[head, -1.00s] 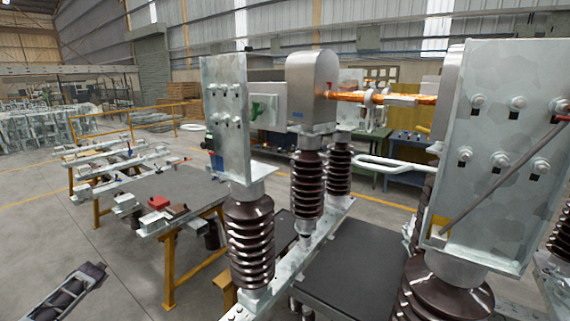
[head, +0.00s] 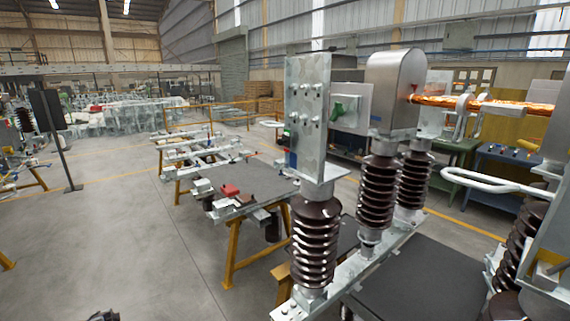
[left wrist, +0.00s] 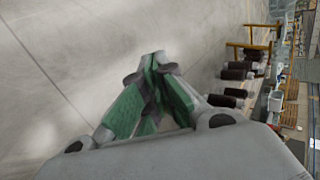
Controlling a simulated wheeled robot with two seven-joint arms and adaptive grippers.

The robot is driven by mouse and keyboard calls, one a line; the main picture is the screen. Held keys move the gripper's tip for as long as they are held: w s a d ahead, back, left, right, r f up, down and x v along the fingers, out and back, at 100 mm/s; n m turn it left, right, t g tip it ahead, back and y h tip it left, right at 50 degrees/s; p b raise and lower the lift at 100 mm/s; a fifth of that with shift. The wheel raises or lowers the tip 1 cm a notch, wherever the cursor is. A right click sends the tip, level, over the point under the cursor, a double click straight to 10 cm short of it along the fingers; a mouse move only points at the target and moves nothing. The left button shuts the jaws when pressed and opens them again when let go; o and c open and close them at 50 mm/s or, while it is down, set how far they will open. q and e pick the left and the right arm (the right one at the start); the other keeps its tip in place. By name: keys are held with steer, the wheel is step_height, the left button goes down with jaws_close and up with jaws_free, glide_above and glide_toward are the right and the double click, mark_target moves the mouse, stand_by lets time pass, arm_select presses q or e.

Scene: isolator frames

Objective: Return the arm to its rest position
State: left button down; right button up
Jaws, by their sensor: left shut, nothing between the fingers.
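My left gripper (left wrist: 155,68) fills the lower middle of the left wrist view. Its green-padded fingers meet at the tips and hold nothing. Bare concrete floor lies behind the fingers, and they touch nothing. In the head view only a small dark piece of my left arm shows at the bottom edge, left of the middle. My right gripper is in neither view. The isolator frame (head: 408,238) stands at the right of the head view, with brown ribbed insulators (head: 316,245), metal plates (head: 308,120) and a copper-coloured bar (head: 490,104). My left gripper is clear of it.
A work table (head: 262,180) on yellow legs, with a red part (head: 230,191), stands left of the isolator. A dark panel on a stand (head: 48,112) is at the far left. Yellow rails (head: 190,120) stand behind. The floor (head: 130,240) at the left is open.

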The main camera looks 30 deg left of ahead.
arm_select(q)
steer(key=s+f+m, duration=0.1)
steer(key=s, duration=0.6)
steer(key=s+d+f+n+g+h, duration=0.1)
steer(key=s+d+f+h, duration=0.15)
steer(key=d+f, duration=0.8)
steer(key=s+d+f+h, duration=0.1)
steer(key=s+d+f, duration=0.2)
steer(key=d+f, duration=0.75)
steer(key=s+d+f+n+h+b, duration=0.1)
steer(key=d+f, duration=0.3)
steer(key=d, duration=1.1)
steer(key=s+d+f+h+b, duration=0.1)
steer(key=d+f, duration=0.3)
steer(key=d, duration=1.2)
steer(key=s+d+f+n+g+h, duration=0.1)
steer(key=d+f+h, duration=0.2)
steer(key=d, duration=1.2)
steer(key=shift+s+d+f+n+h+b, duration=0.3)
steer(key=shift+s+d+f+h+b, duration=0.1)
steer(key=shift+f, duration=0.7)
steer(key=shift+w, duration=0.1)
